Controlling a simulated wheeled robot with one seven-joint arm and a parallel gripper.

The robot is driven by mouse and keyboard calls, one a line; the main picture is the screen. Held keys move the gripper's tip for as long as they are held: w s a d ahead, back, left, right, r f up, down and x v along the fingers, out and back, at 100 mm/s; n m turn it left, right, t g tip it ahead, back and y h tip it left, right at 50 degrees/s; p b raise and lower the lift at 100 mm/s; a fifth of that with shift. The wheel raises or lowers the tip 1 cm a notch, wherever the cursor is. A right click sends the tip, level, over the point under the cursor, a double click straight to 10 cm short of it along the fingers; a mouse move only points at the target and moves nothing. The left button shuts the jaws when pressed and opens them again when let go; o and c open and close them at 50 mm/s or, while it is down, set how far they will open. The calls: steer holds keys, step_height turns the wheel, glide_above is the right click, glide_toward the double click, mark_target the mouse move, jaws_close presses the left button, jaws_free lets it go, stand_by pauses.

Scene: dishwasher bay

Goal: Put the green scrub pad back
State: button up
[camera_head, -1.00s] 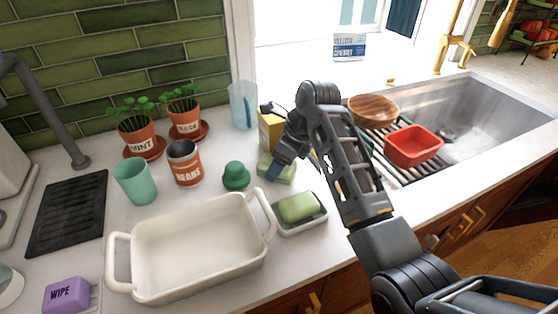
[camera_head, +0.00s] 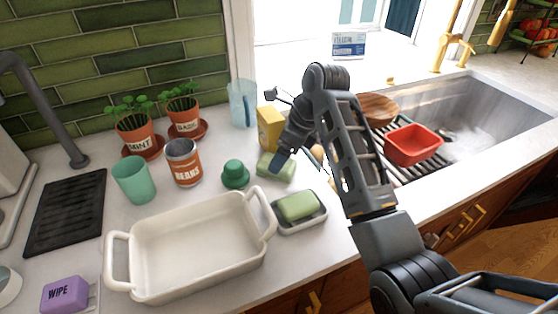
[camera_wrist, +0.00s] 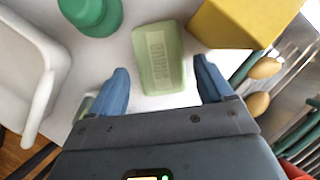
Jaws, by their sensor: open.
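A pale green pad with raised lettering (camera_wrist: 158,58) lies flat on the white counter. In the head view the green pad (camera_head: 268,168) is partly hidden by my gripper (camera_head: 279,160). In the wrist view my gripper (camera_wrist: 161,82) is open and empty, with one blue finger on each side of the pad's near end. I cannot tell its height over the pad. A second green block (camera_head: 299,206) rests in a shallow grey holder (camera_head: 304,227) nearer the counter's front edge.
A green-lidded object (camera_head: 235,175) stands left of the pad; a yellow box (camera_head: 269,128) stands close behind it. A white baking dish (camera_head: 150,282) is at front left. The sink's rack (camera_head: 418,166) bears a red tub (camera_head: 414,145). A purple WIPE block (camera_head: 65,294) lies far left.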

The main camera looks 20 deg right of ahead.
steer(key=v, duration=0.7)
steer(key=shift+p+v, duration=0.3)
steer(key=shift+v, duration=0.55)
